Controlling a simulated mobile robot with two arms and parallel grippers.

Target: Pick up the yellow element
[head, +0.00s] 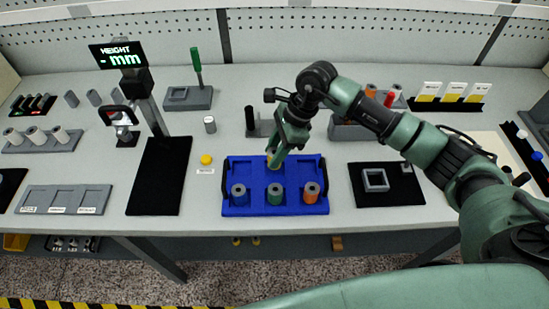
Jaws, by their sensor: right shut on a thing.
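My right gripper (274,163) points down over the back row of the blue tray (240,208). It is shut on the yellow element (271,157), which shows only in part between the fingers. I cannot tell whether the element touches the tray floor. My left gripper is not in view.
A yellow button (206,159) sits left of the tray. A black mat (156,177) and the height display (122,56) stand further left. A grey square frame (375,180) lies on a black mat at right.

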